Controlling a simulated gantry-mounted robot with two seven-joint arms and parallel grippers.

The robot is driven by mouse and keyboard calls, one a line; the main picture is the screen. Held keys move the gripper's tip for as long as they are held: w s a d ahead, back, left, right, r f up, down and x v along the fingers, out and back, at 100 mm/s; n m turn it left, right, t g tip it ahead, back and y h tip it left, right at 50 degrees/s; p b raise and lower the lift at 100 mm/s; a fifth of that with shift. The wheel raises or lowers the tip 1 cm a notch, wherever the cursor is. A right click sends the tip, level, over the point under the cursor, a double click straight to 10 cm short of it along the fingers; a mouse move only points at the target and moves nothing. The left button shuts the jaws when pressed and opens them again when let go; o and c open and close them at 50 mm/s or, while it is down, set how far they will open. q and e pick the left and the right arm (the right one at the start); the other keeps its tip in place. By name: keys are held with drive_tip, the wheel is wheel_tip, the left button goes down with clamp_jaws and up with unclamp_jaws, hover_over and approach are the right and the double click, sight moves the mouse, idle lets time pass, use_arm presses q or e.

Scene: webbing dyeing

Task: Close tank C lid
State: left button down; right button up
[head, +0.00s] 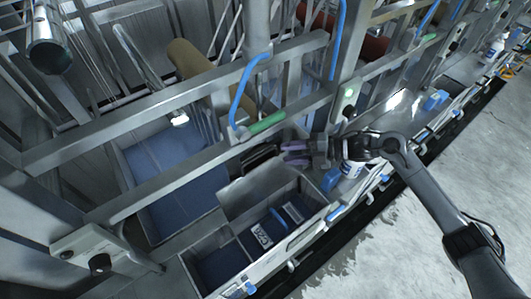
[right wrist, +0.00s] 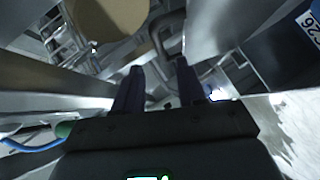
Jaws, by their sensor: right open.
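A grey metal lid panel (head: 245,191) stands raised and tilted at the back edge of an open tank (head: 232,262) in the head view. I take it for the tank C lid; its lettering cannot be read. Inside the tank is a dark blue item with a white "C26" label (head: 262,235), which also shows at the right edge of the right wrist view (right wrist: 309,22). My right gripper (head: 285,153) is open and empty, pointing left, just above and behind the lid's upper right corner. Its two fingers show apart in the right wrist view (right wrist: 160,66). My left gripper is not visible.
Metal rails (head: 180,100) cross close above the right gripper, with a green grip (head: 268,122) and a blue hose (head: 240,92). A large bath of blue liquid (head: 165,185) lies left. Concrete floor lies right.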

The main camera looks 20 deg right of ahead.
sight(264, 154)
drive_tip(key=p+x, duration=0.1)
drive_tip(key=x, duration=0.5)
drive_tip(key=shift+w+a+p, duration=0.2)
drive_tip(key=shift+a+p, duration=0.05)
drive_tip(key=shift+p, duration=0.05)
drive_tip(key=shift+w+a+f, duration=0.3)
drive_tip(key=shift+a, duration=0.3)
drive_tip(key=shift+c, duration=0.9)
clamp_jaws()
